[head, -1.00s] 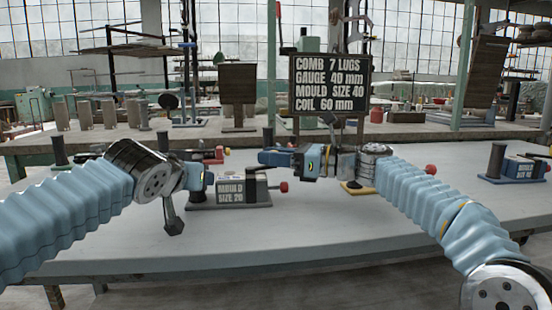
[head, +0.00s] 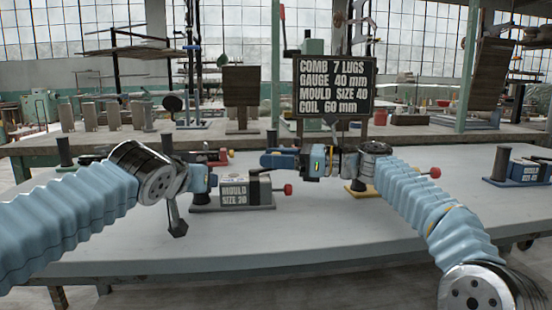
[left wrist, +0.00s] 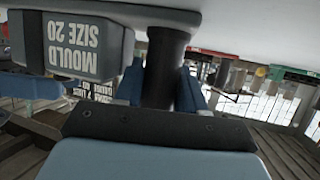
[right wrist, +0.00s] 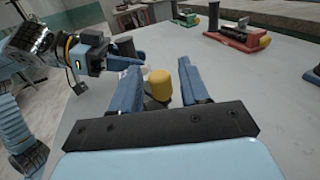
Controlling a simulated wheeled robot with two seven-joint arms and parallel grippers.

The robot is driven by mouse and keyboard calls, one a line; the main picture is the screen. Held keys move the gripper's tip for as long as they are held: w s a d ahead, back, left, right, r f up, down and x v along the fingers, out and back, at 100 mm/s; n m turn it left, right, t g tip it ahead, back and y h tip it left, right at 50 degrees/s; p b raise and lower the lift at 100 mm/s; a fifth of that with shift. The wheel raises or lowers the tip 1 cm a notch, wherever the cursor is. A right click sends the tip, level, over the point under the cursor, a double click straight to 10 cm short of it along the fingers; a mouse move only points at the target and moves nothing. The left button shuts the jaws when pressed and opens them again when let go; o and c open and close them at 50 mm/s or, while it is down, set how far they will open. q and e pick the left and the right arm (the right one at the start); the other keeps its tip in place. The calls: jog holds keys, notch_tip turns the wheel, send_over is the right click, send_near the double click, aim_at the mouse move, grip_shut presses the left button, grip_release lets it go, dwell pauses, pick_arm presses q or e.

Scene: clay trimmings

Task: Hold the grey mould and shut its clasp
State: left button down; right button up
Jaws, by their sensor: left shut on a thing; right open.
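The grey mould (head: 234,192), labelled MOULD SIZE 20, stands on a dark base on the table. A red knob (head: 288,189) sticks out at its right end. In the left wrist view the mould (left wrist: 78,45) shows upside down, beside a dark upright post (left wrist: 168,50). My left gripper (left wrist: 162,85) is shut on that post, at the mould's left end. My right gripper (head: 272,160) is open, above and right of the mould, pointing left. I cannot make out the clasp's state.
A sign (head: 333,86) reads comb 7 lugs, gauge 40 mm, mould size 40, coil 60 mm. A blue mould (head: 524,172) stands far right. A red mould (right wrist: 236,36) stands behind. A yellow base (head: 360,189) lies below my right wrist. The table's front is clear.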

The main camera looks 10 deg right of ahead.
jog(key=v, duration=1.2)
jog(key=shift+a, duration=0.1)
jog(key=a+r+m+t+h, duration=0.4)
jog(key=a+r+m+t, duration=0.15)
jog(key=a+t, duration=0.35)
jog(key=s+f+m+t+h, duration=0.3)
jog(key=s+f+m+h, duration=0.2)
jog(key=s+m+h, duration=0.4)
jog(key=w, duration=0.4)
jog(key=w+a+n, duration=0.1)
jog(key=w, duration=0.3)
jog(key=w+a+n, duration=0.1)
jog(key=w, duration=0.4)
jog(key=shift+a+h, duration=0.1)
jog(key=shift+h, duration=0.3)
